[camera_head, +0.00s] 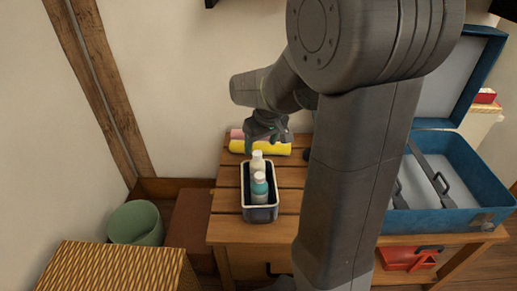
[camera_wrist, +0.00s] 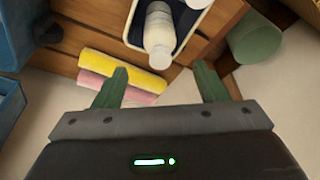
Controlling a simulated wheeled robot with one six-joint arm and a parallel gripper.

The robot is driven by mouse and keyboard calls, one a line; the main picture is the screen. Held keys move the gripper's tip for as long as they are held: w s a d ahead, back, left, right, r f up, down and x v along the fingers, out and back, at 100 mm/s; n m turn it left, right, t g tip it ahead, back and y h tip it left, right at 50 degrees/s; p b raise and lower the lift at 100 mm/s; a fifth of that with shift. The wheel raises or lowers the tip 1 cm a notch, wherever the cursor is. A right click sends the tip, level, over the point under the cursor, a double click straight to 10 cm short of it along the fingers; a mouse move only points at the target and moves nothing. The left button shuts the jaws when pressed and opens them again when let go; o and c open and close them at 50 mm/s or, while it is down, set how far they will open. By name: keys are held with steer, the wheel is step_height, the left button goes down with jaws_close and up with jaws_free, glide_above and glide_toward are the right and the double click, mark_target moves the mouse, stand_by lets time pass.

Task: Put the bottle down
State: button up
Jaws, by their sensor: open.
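The nearer bottle (camera_head: 260,190) has a teal top and a pale lower part. The white bottle (camera_head: 257,161) stands behind it. In the wrist view a white bottle (camera_wrist: 158,35) shows in the bin, beyond my fingertips; the teal one is not visible there. My gripper (camera_wrist: 162,82) is open, with nothing between its green fingers. In the head view my gripper (camera_head: 270,140) is above the bench behind the bin, over the rolled cloths.
A yellow roll (camera_head: 268,148) and a pink roll (camera_wrist: 112,87) lie behind the bin. An open blue suitcase (camera_head: 450,218) lies on the right. A green bin (camera_head: 135,223) and a woven basket (camera_head: 110,268) are at left. Bare slats (camera_head: 232,230) lie around the bin.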

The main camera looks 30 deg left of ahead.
steer(key=shift+v, duration=1.45)
